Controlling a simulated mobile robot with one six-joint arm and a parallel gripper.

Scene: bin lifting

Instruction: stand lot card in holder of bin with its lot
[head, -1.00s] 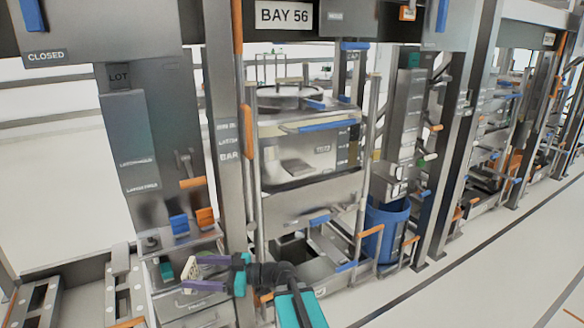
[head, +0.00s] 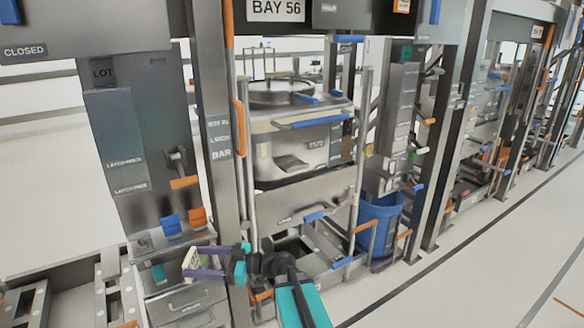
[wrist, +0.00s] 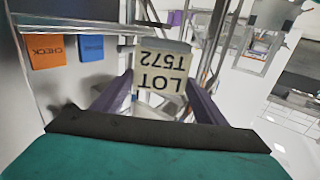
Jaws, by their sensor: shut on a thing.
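My gripper (head: 187,262) has purple fingers and is shut on a pale lot card (head: 191,259), low in front of the left cabinet. In the wrist view the card (wrist: 161,78) stands between the fingers and reads "LOT T572" upside down. A grey metal bin (head: 300,150) with a round lid sits in the rack under the "BAY 56" sign, right of and above my gripper. Its front has small lettering too blurred to read surely. A dark narrow piece (head: 347,140) is at the right of its front; I cannot tell whether it is a card holder.
A grey panel marked "LOT" (head: 140,150) stands at the left, with blue (head: 171,225) and orange (head: 197,217) tiles below. Rack posts and an orange-handled bar (head: 240,128) stand between gripper and bin. A blue bucket (head: 380,225) is right. Open floor lies at lower right.

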